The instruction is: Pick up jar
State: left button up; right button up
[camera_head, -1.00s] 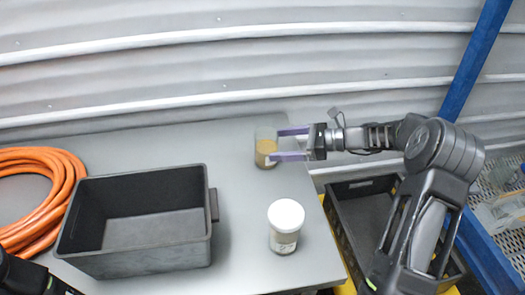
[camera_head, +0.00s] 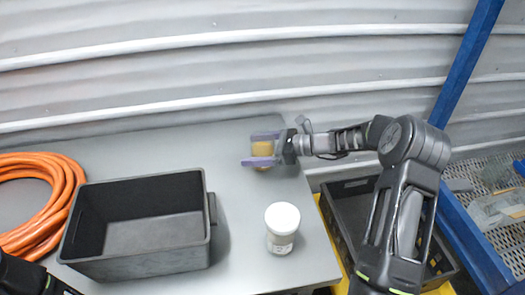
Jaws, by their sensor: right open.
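A jar with yellow-brown contents (camera_head: 263,150) stands on the grey table near its back right edge. My right gripper (camera_head: 262,147) reaches in from the right, and its purple fingers are open on either side of this jar, partly hiding it. Whether the fingers touch it cannot be told. A second jar with a white lid (camera_head: 282,226) stands upright on the table, nearer and apart from the gripper. Of my left arm only a dark part shows at the lower left corner; its gripper is not in view.
An empty dark bin (camera_head: 140,262) stands on the table (camera_head: 236,190) at left of the jars. An orange hose (camera_head: 62,190) lies coiled at far left. A black crate (camera_head: 337,205) is beside the table at right, near a blue frame (camera_head: 465,62). A corrugated wall is behind.

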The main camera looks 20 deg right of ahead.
jog(key=shift+w+a+f, duration=0.15)
jog(key=shift+w+a, duration=0.05)
jog(key=shift+a, duration=0.05)
dwell(0.4)
grip_shut()
dwell(0.9)
notch_tip(320, 180, up, 10)
jog(key=b, duration=0.2)
dwell(0.3)
dwell(0.7)
